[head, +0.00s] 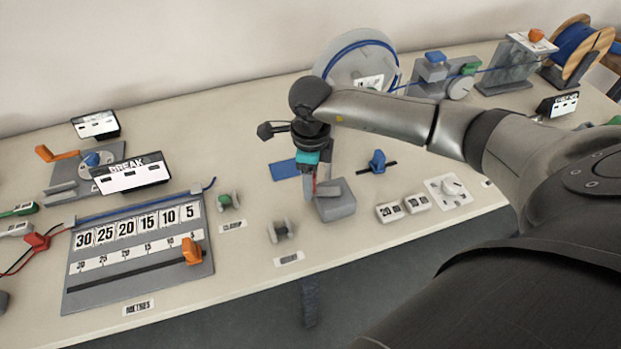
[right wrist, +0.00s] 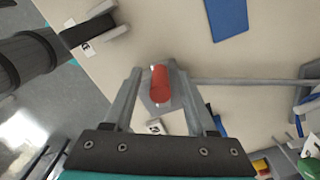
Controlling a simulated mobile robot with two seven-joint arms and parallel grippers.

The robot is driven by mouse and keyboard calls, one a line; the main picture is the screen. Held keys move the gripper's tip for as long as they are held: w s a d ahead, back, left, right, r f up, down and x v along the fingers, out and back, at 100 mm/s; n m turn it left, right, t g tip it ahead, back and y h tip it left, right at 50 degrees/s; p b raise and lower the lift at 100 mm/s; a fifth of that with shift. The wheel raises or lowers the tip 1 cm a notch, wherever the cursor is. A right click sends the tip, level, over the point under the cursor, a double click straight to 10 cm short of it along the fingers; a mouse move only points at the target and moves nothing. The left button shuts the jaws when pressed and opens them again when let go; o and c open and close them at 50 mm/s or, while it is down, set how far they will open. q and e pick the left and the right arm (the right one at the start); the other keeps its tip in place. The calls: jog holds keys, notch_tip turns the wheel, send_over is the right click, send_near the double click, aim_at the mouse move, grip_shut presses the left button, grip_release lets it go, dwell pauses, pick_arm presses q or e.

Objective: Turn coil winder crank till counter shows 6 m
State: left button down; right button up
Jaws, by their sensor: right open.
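The coil winder is a grey disc (head: 345,62) with blue cable around it, standing at the back behind my right arm. A small white panel with dark marks (head: 369,82) shows at its foot; I cannot read any number on it. My right gripper (head: 317,190) points down beside a grey block (head: 338,205). In the right wrist view the gripper (right wrist: 158,76) is open, with a red handle (right wrist: 160,84) on a grey piece between its fingers. I cannot tell whether the fingers touch the handle. My left gripper is not in view.
A grey metre board (head: 85,290) with an orange slider (head: 191,251) lies at the left. Small clamps, a blue slider (head: 377,161) and number blocks (head: 417,201) surround the gripper. A blue cable spool (head: 572,45) stands at the back right.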

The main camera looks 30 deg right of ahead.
jog(key=shift+c, duration=0.4)
grip_shut()
